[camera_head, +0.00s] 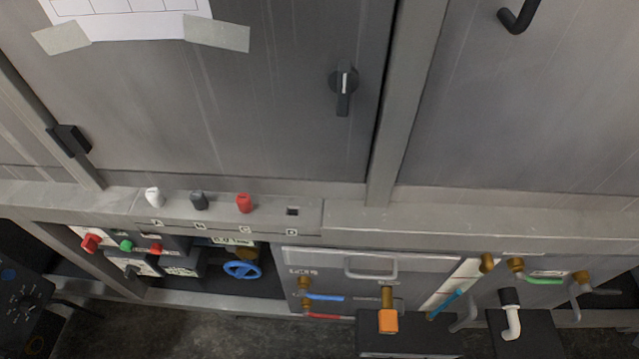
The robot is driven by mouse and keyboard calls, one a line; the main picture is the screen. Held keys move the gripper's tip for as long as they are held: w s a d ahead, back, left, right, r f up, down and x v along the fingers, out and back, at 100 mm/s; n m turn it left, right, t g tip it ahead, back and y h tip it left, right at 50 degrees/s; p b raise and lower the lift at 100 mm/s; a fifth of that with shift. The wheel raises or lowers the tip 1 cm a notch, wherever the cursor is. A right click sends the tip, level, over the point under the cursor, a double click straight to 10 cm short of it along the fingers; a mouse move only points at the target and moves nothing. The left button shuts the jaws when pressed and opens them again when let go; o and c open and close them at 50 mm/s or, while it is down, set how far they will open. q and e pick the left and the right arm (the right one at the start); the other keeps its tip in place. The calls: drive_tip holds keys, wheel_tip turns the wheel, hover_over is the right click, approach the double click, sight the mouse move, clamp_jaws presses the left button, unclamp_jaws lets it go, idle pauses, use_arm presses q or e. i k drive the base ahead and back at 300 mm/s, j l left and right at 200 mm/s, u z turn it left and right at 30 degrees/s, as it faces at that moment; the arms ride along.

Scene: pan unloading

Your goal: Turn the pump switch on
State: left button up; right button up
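I cannot tell for sure which control is the pump switch. A black rotary switch (343,90) sits on the upper metal cabinet door, with its handle pointing down. Lower left, a control panel carries a red knob (91,243), a green button (127,245), a smaller red button (156,249) and a black knob (131,271). Their labels are too small to read. Neither of my grippers is in view, and nothing touches these controls.
A ledge (345,219) holds white (153,197), dark (199,200) and red (244,203) knobs. Below are a blue handwheel (242,270), an orange-handled valve (388,319), several pipe valves and a metal drawer handle (371,267). A black box with a dial (22,300) stands at left.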

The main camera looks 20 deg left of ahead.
sight(90, 244)
drive_tip(key=k+u, duration=0.25)
drive_tip(key=u, duration=0.25)
drive_tip(key=k+j+u, duration=0.15)
drive_tip(key=u, duration=0.35)
drive_tip(key=k+j+u, duration=0.25)
drive_tip(key=u, duration=0.2)
drive_tip(key=k, duration=0.05)
